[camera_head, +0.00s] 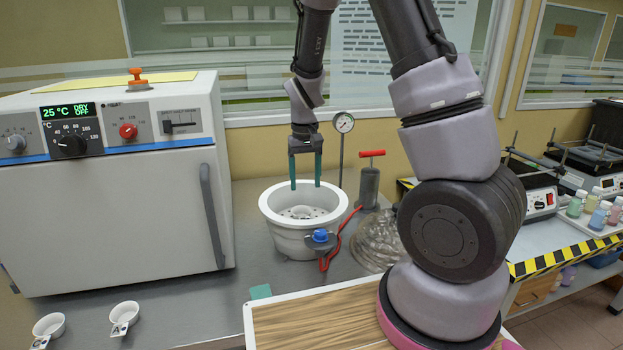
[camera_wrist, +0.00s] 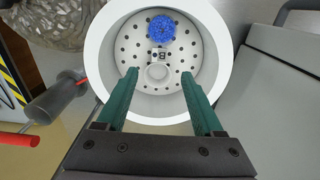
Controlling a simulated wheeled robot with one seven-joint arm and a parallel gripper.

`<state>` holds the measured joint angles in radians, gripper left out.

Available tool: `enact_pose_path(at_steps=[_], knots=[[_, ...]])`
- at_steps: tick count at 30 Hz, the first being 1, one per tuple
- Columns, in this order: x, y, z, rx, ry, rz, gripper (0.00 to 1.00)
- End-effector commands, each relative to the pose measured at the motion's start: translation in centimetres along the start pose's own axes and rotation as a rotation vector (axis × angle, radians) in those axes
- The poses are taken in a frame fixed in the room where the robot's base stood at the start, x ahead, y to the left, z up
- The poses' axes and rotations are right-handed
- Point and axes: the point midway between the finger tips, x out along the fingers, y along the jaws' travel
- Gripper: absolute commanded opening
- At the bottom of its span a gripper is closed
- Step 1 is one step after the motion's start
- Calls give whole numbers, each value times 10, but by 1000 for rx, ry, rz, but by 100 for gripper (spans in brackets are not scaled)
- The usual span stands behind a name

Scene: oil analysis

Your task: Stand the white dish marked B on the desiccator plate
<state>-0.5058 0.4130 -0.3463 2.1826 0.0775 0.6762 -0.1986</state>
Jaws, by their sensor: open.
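The white dish marked B (camera_wrist: 157,73) is inside the desiccator, on the perforated desiccator plate (camera_wrist: 128,60). Its tab, reading B, points toward the blue granules. It looks upright, seen from above. In the head view a small white shape (camera_head: 300,212) shows in the bowl. The desiccator (camera_head: 286,240) is a white open bowl with a blue knob on its side. My gripper (camera_head: 306,186) is open and empty, pointing down over the bowl. In the wrist view its green fingers (camera_wrist: 160,88) stand apart on either side of the dish, with no contact visible.
Blue granules (camera_wrist: 162,30) lie on the plate beside the dish. Two other white dishes, one tagged A (camera_head: 124,313) and one with an unclear tag (camera_head: 49,326), stand at front left. The oven (camera_head: 110,210), hand pump (camera_head: 369,187) and clear lid (camera_head: 377,240) flank the bowl.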

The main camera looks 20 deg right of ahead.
Motion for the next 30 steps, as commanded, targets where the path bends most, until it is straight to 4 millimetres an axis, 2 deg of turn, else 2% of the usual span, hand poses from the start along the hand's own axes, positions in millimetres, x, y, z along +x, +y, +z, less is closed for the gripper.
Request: enact_pose_path(at_steps=[5, 8, 11, 15, 21, 24, 30], knots=[[-11, 1, 1, 10, 11, -12, 69], [-36, 4, 4, 39, 42, -50, 69], [-77, 10, 14, 83, 95, -107, 69], [-138, 21, 39, 149, 183, -186, 69], [-211, 39, 87, 229, 324, -260, 69], [-239, 46, 116, 266, 399, -282, 69], [-271, 54, 164, 321, 520, -291, 69]])
